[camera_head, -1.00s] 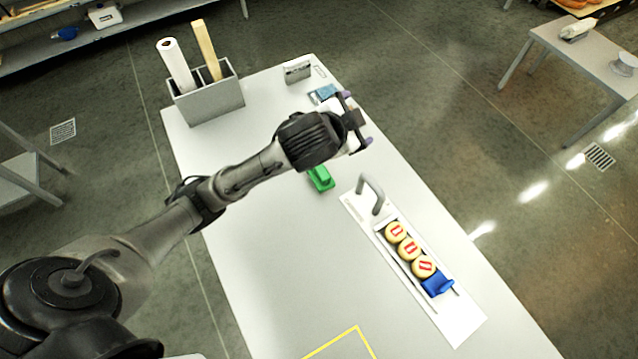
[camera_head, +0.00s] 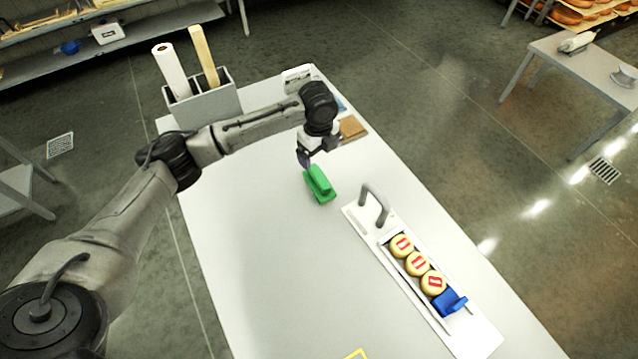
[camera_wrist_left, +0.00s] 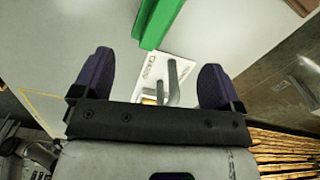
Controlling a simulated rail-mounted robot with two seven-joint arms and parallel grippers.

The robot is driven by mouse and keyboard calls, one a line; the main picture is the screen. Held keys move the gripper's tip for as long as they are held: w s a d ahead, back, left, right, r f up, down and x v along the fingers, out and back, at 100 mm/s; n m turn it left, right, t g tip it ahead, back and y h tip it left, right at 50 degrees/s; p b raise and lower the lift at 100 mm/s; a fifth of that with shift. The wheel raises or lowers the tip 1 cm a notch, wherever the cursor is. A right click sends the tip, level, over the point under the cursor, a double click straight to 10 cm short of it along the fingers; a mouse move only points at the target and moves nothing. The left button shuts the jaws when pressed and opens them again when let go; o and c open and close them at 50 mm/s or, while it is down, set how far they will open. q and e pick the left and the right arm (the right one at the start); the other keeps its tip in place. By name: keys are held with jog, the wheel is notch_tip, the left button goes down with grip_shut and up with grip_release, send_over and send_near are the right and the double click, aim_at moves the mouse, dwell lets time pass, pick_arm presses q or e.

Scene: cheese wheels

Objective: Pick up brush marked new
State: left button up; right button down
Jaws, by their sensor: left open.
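A green brush-like object (camera_head: 320,185) lies on the table, left of the white cheese board. A brown block (camera_head: 354,127) and a partly hidden blue item (camera_head: 341,104) lie farther back, behind my left wrist. No "new" marking is readable on any of them. My left gripper (camera_head: 313,155) is open and empty, pointing down just behind the green object and apart from it. In the left wrist view, the green object (camera_wrist_left: 158,22) shows at the top edge, beyond the purple fingertips. My right gripper is not in view.
The white board (camera_head: 478,340) has a grey handle (camera_head: 374,203), several cheese wheels (camera_head: 417,264) in a row and a blue block (camera_head: 450,302). A grey bin (camera_head: 208,101) with a white roll and a wooden piece stands at the back left. The table's left middle is clear.

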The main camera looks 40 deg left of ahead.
aim_at(319, 176)
pick_arm(q)
jog(key=m, duration=0.1)
jog(key=f+m, duration=0.1)
jog(key=m, duration=0.1)
jog(key=shift+s, duration=0.1)
notch_tip(319, 176, down, 13)
jog(key=shift+d+r+b, duration=0.1)
jog(key=shift+d+b, duration=0.05)
jog(key=shift+b, duration=0.3)
dwell(0.3)
jog(key=c, duration=1.1)
jog(key=shift+r+p, duration=0.35)
jog(key=shift+r, duration=4.7)
